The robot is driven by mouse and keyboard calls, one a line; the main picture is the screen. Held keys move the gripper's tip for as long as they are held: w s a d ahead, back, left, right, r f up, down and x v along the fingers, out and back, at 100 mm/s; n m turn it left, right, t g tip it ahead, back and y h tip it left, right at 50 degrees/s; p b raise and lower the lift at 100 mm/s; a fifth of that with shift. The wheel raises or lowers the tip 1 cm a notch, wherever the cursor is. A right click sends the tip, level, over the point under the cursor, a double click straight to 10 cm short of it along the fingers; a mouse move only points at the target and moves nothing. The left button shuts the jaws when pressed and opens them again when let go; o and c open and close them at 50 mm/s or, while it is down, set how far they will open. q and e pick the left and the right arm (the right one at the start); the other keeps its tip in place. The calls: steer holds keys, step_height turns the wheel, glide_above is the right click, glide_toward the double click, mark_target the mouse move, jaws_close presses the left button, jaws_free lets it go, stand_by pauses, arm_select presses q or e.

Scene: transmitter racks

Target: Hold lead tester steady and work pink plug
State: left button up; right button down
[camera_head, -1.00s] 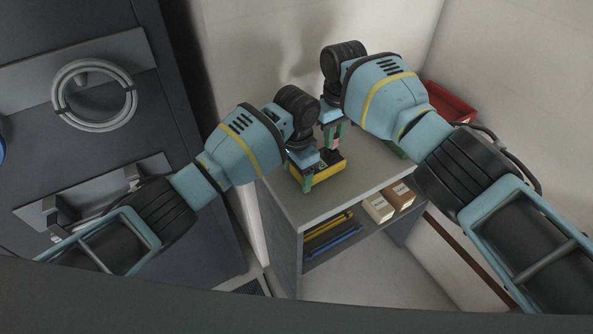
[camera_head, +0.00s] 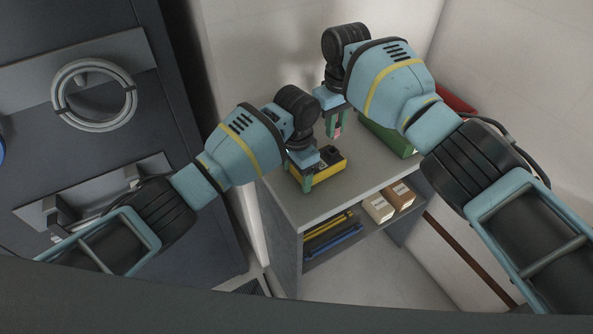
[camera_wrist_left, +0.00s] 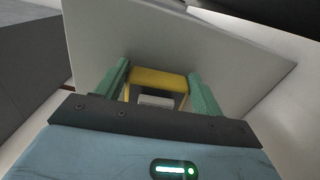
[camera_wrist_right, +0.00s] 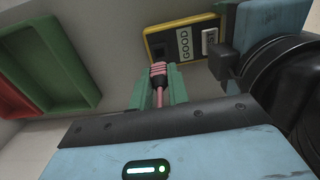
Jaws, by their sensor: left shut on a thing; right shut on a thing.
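The lead tester (camera_head: 327,168), a yellow and black box, sits on the grey tabletop. My left gripper (camera_head: 307,178) is shut on its near end; the left wrist view shows its yellow body (camera_wrist_left: 158,78) between the green fingers (camera_wrist_left: 160,92). My right gripper (camera_head: 337,122) is shut on the pink plug (camera_head: 338,131) and holds it above the tester, apart from it. In the right wrist view the ribbed pink plug (camera_wrist_right: 158,70) sits between the fingers (camera_wrist_right: 159,88), and the tester's "GOOD" label (camera_wrist_right: 184,42) shows beyond it.
A green tray (camera_head: 388,139) stands on the table to the right, with a red tray (camera_head: 456,103) behind, partly hidden by my right arm. Small boxes (camera_head: 378,207) and yellow and blue rods (camera_head: 335,240) lie on the shelf below.

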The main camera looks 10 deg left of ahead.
steer(key=shift+r, duration=0.4)
steer(key=shift+r, duration=0.1)
arm_select(q)
steer(key=o, duration=1.2)
steer(key=shift+c, duration=0.2)
step_height(320, 180, up, 12)
